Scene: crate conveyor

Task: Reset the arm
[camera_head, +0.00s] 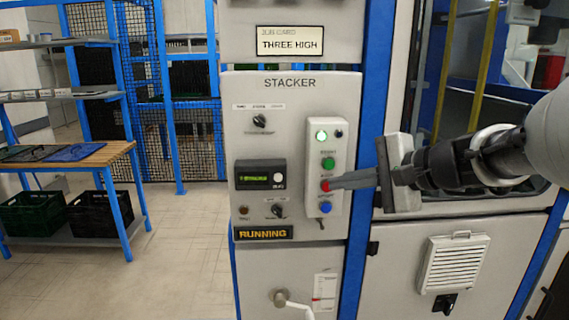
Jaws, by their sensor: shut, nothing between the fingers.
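The fingertips point left, in front of the button box (335,145) on the grey stacker panel (297,90). They appear at the red button (325,186); I cannot tell whether they touch it. The green button (328,163) shows above and the blue button (325,207) below. A "RUNNING" sign (265,233) is on the panel's lower part.
A blue post (376,80) stands right of the panel, with a glazed machine front behind my arm. A crank handle (293,300) juts out below. At left are a wooden-topped bench (90,155) with black crates (95,212) beneath it and open floor (185,250).

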